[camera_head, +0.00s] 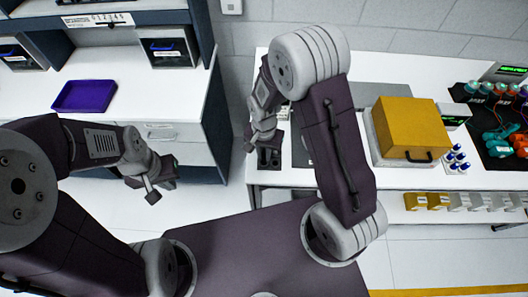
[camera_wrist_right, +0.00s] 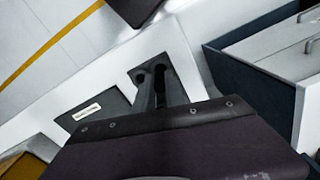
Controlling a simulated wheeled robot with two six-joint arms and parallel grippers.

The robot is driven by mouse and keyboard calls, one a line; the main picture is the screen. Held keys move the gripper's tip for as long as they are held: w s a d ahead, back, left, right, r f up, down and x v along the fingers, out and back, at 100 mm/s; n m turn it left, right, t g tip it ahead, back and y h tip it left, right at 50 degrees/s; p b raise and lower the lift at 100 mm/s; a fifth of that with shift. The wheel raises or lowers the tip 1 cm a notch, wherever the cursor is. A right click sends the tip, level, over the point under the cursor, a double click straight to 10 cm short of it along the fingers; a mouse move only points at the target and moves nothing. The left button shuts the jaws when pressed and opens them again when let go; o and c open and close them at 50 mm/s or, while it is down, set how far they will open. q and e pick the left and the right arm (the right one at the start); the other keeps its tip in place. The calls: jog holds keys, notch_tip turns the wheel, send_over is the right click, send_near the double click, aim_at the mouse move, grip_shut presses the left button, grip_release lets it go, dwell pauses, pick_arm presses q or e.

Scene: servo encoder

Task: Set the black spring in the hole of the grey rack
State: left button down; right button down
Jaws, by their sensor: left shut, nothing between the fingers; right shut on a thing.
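My right gripper (camera_head: 263,140) is shut and points down over the dark grey rack (camera_head: 268,160) near the left edge of the right-hand table. In the right wrist view its fingers (camera_wrist_right: 160,92) are closed on a dark thing (camera_wrist_right: 160,76), which looks like the black spring; it is mostly hidden between them. The rack (camera_wrist_right: 148,62) lies behind the fingertips there, with one round dark hole showing at its left part. I cannot tell whether the spring touches the rack or sits in a hole. My left gripper (camera_head: 151,190) is shut and empty, over the floor on the left.
A dark grey plate with a white label (camera_wrist_right: 93,109) lies beside the rack. A yellow box (camera_head: 410,127) stands further right, with small blue-topped items (camera_head: 456,158) beside it. A purple tray (camera_head: 84,96) lies on the left bench. Floor shows between the benches.

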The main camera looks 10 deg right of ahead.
jog(key=shift+a+f+b, duration=0.1)
jog(key=shift+f+b, duration=0.2)
jog(key=shift+f, duration=0.3)
jog(key=shift+a+r, duration=0.1)
jog(key=shift+r, duration=0.1)
pick_arm(q)
jog(key=shift+a+f, duration=0.1)
jog(key=shift+f, duration=0.3)
pick_arm(e)
jog(key=shift+f, duration=0.1)
jog(key=shift+d, duration=0.2)
pick_arm(q)
jog(key=shift+f, duration=0.1)
pick_arm(e)
jog(key=shift+a+f, duration=0.1)
pick_arm(q)
jog(key=shift+f, duration=0.35)
pick_arm(e)
jog(key=shift+f, duration=0.55)
pick_arm(q)
jog(key=shift+b, duration=0.3)
pick_arm(e)
jog(key=shift+f, duration=0.15)
